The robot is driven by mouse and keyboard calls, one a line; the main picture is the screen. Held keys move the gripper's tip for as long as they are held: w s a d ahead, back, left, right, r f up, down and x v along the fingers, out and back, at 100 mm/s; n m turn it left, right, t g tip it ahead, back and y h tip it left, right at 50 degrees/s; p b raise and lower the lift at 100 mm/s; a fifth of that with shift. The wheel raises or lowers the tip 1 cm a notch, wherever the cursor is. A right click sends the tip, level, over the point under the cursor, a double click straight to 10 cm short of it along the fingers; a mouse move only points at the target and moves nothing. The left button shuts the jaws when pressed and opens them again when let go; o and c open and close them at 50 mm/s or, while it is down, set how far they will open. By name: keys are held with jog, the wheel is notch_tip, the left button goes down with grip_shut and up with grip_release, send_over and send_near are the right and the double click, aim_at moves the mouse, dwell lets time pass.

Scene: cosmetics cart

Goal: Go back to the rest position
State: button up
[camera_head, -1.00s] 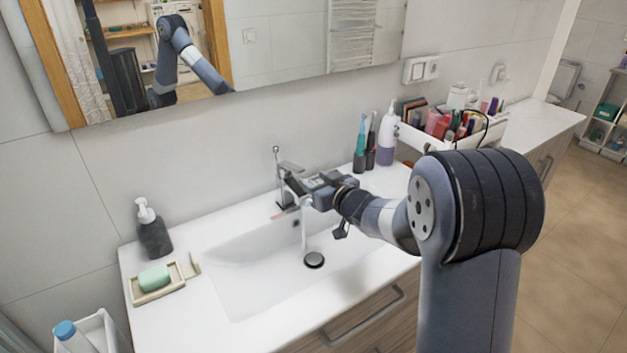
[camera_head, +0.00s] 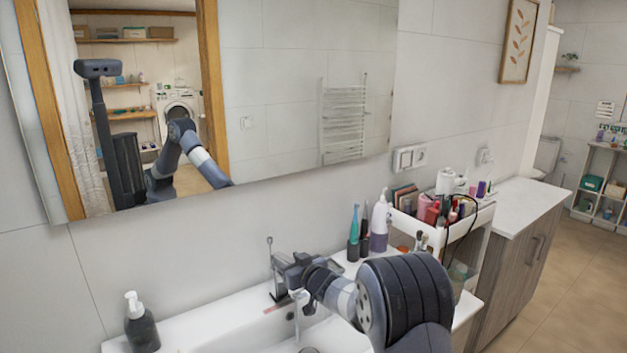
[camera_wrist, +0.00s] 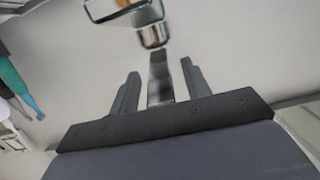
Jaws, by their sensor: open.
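My gripper (camera_head: 282,268) is at the chrome faucet (camera_head: 277,290) at the back of the white sink (camera_head: 235,325). In the wrist view, the two fingers of my gripper (camera_wrist: 160,82) stand apart, with nothing clamped between them. A chrome part of the faucet (camera_wrist: 152,36) lies just beyond the fingertips. A grey strip shows between the fingers; I cannot tell if it touches them. A pale vertical streak under the spout looks like running water. My forearm hides the right part of the sink.
A soap dispenser (camera_head: 141,325) stands left of the sink. Toothbrushes (camera_head: 354,235) and a white-and-purple bottle (camera_head: 380,224) stand behind my arm. A cosmetics cart (camera_head: 463,226) stands to the right, beside a cabinet (camera_head: 520,250). A mirror (camera_head: 290,90) hangs above. Floor at right is clear.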

jog(key=shift+w+a+f+b, duration=0.15)
jog(key=shift+w+f+b, duration=0.1)
jog(key=shift+b, duration=0.2)
jog(key=shift+r, duration=0.1)
jog(key=shift+r+p, duration=0.3)
jog(key=shift+p, duration=0.25)
jog(key=b+v, duration=0.3)
jog(key=v, duration=0.8)
jog(key=p+x, duration=0.1)
jog(key=x, duration=0.6)
jog(key=p+x, duration=0.1)
jog(key=x, duration=0.3)
jog(key=shift+f+p, duration=0.3)
jog(key=shift+f+b, duration=0.3)
jog(key=shift+b, duration=0.5)
jog(key=shift+s+f+t+b, duration=0.1)
jog(key=shift+t+b, duration=0.3)
jog(key=shift+b, duration=0.45)
jog(key=b, duration=0.2)
jog(key=shift+f+y+b, duration=0.2)
jog(key=shift+y+b, duration=0.1)
jog(key=shift+y, duration=0.1)
